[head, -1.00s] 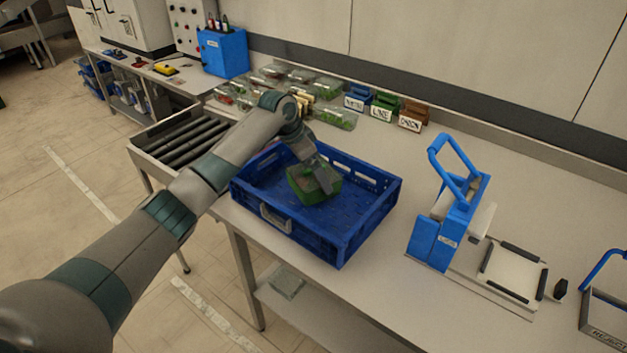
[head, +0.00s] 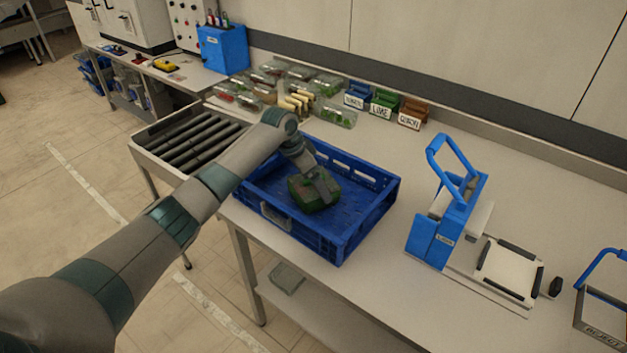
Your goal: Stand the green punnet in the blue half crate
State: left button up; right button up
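The blue half crate (head: 349,241) stands on the bench in the middle of the head view, with its near wall facing me. The green punnet (head: 305,198) is inside the crate's walls, roughly upright, over the left-middle of the floor. My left gripper (head: 327,187) reaches down from above and is shut on the punnet, with a finger over its near right side. The far finger is hidden. I cannot tell whether the punnet's base touches the crate floor. My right gripper is out of view.
A roller conveyor (head: 196,143) meets the bench left of the crate. Several filled punnets (head: 333,116) and small labelled boxes (head: 383,104) stand behind it. A blue labelling device (head: 437,243) stands to the right, with a reject bin (head: 602,312) beyond. Bench between crate and device is clear.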

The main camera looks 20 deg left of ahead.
pick_arm(q)
jog(key=o, duration=0.6)
jog(key=shift+f, duration=0.1)
jog(key=shift+o, duration=0.2)
jog(key=b+v, duration=0.3)
jog(key=v, duration=0.9)
